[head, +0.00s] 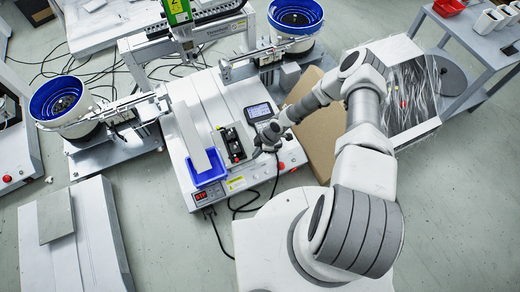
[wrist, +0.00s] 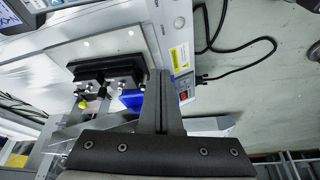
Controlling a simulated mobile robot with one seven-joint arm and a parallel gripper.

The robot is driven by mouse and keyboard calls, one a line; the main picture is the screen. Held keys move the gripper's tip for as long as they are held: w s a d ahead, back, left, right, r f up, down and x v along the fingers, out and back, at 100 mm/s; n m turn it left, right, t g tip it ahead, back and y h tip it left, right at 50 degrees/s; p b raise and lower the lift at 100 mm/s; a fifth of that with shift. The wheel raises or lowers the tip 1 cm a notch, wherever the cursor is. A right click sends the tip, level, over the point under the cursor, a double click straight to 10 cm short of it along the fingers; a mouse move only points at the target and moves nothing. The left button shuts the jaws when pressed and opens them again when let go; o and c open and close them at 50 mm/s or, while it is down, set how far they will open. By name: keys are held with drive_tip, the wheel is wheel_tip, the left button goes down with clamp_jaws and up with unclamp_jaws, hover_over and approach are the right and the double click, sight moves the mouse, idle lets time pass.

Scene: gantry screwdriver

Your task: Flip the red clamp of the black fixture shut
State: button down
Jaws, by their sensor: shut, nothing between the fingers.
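The black fixture (head: 232,143) stands on the white machine bed, to the right of a long pale plate. In the wrist view the fixture (wrist: 105,69) is a dark block with separate raised parts. A small reddish spot at the fixture's near end in the head view may be the red clamp, but it is too small to tell its position. My gripper (head: 258,151) is just right of the fixture. In the wrist view my gripper (wrist: 160,73) is shut and empty, its tips beside the fixture's right end. Whether they touch it, I cannot tell.
A blue tray (head: 207,170) sits at the bed's front left. A small screen unit (head: 259,111) stands behind my gripper. The gantry (head: 185,40) rises at the back, with blue feeder bowls (head: 60,99) on either side. A cardboard box (head: 317,125) is to the right.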

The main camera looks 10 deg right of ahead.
drive_tip(key=a, duration=0.1)
drive_tip(key=a+f, duration=0.1)
drive_tip(key=a, duration=0.1)
drive_tip(key=a+f, duration=0.1)
drive_tip(key=shift+w+a+b, duration=0.1)
drive_tip(key=shift+a+b, duration=0.2)
drive_tip(key=shift+a, duration=0.05)
drive_tip(key=shift+r+m+p, duration=0.15)
drive_tip(key=shift+m+p, duration=0.15)
drive_tip(key=shift+p, duration=0.15)
drive_tip(key=shift+s+a+m+t+p, duration=0.15)
drive_tip(key=shift+m+t+p, duration=0.15)
drive_tip(key=shift+m+p, duration=0.3)
drive_tip(key=shift+s+a+m+t+p, duration=0.15)
drive_tip(key=shift+m+t+p, duration=0.2)
drive_tip(key=shift+m, duration=0.35)
